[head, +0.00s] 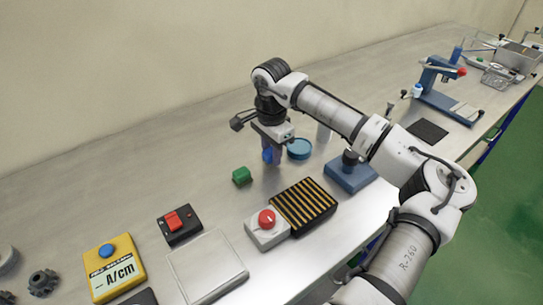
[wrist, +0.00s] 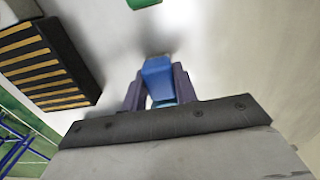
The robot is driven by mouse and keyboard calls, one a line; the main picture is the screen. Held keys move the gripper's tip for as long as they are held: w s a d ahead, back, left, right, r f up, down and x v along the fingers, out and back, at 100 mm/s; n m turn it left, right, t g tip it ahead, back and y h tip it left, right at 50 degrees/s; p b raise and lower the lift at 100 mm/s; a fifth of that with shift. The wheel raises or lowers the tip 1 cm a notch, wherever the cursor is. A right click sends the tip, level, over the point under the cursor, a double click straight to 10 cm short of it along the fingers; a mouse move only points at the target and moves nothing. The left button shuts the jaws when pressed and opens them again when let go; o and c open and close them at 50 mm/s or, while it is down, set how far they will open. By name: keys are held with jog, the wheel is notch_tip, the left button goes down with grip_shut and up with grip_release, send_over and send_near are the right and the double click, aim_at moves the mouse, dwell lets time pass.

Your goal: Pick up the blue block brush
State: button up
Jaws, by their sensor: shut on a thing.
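The blue block brush (wrist: 158,78) is between the fingers of my gripper (wrist: 160,88) in the wrist view. Both dark fingers press on its sides, so my gripper is shut on it. In the head view the blue brush (head: 267,155) shows small at the lower end of my gripper (head: 270,152), just above or at the steel bench; I cannot tell whether it touches the bench. Its lower end and bristles are not clear in either view.
A green block (head: 242,176) lies just left of my gripper. A round blue lid (head: 299,149) lies to its right. A black and yellow striped block (head: 303,205), a box with a red knob (head: 267,228) and a blue base (head: 350,174) stand nearer. Bench behind is clear.

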aim_at(271, 151)
notch_tip(271, 151, up, 19)
jog(key=b, duration=0.3)
jog(key=shift+f, duration=0.15)
jog(key=o, duration=0.3)
jog(key=shift+c, duration=0.9)
jog(key=shift+a, duration=0.1)
jog(key=shift+c, duration=0.2)
